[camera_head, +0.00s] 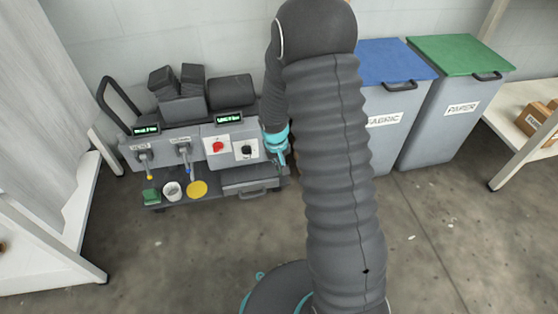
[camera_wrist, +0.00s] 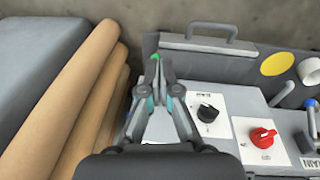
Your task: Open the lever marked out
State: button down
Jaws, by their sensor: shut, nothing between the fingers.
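The grey press unit (camera_head: 130,154) stands low against the wall. Its front has two lever valves: the left lever (camera_head: 146,164) has a yellow tip, and the right lever (camera_head: 186,160) has a blue part. I cannot read which is marked out. A red knob (camera_head: 217,147) and a black knob (camera_head: 246,150) sit on white plates to their right. My gripper (camera_head: 279,157) is at the unit's right end, apart from both levers. In the wrist view my gripper (camera_wrist: 155,65) is shut and empty, beside the black knob (camera_wrist: 208,112); the red knob (camera_wrist: 262,138) is farther right.
A white cup (camera_head: 172,190), yellow disc (camera_head: 197,189) and green block (camera_head: 151,197) rest on the shelf below the levers. Blue-lidded (camera_head: 392,62) and green-lidded (camera_head: 460,55) bins stand right. Tan rolls (camera_wrist: 85,100) lie left in the wrist view. Floor in front is clear.

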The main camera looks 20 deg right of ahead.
jog(key=s+a+r, duration=0.1)
jog(key=s+r, duration=0.1)
jog(key=s, duration=0.5)
jog(key=shift+r, duration=0.4)
jog(key=s+a+r+t+p, duration=0.1)
jog(key=s+r, duration=0.5)
jog(key=r, duration=0.5)
jog(key=s+a+r+t+p, duration=0.1)
jog(key=s+r+p, duration=0.1)
jog(key=s+r, duration=0.4)
jog(key=s+r+t+y+p, duration=0.1)
jog(key=s+r, duration=0.6)
jog(key=r, duration=1)
jog(key=shift+a+t+p, duration=0.4)
jog(key=shift+t+p, duration=0.2)
jog(key=shift+s, duration=0.1)
